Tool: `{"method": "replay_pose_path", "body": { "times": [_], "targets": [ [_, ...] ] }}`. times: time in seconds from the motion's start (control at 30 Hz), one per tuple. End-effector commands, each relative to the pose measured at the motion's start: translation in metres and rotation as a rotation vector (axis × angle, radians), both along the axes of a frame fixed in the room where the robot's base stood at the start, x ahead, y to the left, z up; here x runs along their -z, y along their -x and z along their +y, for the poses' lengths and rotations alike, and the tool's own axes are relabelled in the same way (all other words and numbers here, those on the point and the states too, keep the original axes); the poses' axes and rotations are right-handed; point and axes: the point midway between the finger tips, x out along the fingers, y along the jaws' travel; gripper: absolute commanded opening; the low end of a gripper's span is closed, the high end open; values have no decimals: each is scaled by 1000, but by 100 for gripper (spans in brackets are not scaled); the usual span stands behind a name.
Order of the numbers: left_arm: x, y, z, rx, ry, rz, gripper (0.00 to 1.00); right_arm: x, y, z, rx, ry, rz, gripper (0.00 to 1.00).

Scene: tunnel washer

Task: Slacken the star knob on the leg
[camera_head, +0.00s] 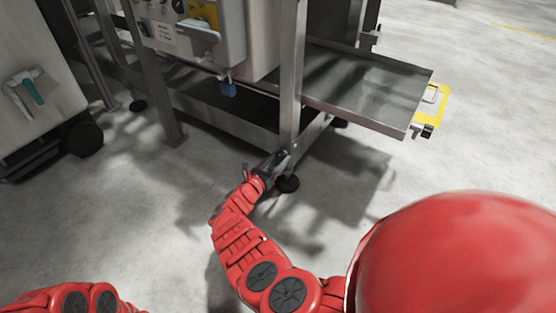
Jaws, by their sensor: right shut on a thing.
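The metal leg (290,95) of the machine frame stands upright in the middle of the view, with a round black foot (287,184) on the floor. My right gripper (278,160) is at the lower end of this leg, just above the foot. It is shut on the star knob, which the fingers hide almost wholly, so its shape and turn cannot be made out. Only a red part of my left arm shows at the bottom left; its gripper is out of view.
A grey metal tray (365,90) juts out to the right above my right gripper. A control box (205,35) with a handle hangs on the frame. A wheeled grey cabinet (35,80) stands at the left. The concrete floor in front is clear.

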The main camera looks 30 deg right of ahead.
Motion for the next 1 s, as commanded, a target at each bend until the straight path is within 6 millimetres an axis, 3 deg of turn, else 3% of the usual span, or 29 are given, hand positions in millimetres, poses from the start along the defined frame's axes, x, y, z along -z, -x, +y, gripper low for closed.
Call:
{"method": "replay_pose_path", "body": {
  "times": [0.67,0.7,0.83,1.0],
  "targets": [
    [0,0,0,1,0,-1,50,2,0,1,-3,20,55,3],
    [0,0,0,1,0,-1,50,2,0,1,-3,20,55,66],
    [0,0,0,1,0,-1,50,1,0,1,-2,21,54,88],
    [0,0,0,1,0,-1,50,1,0,0,-1,21,54,88]
  ]
}}
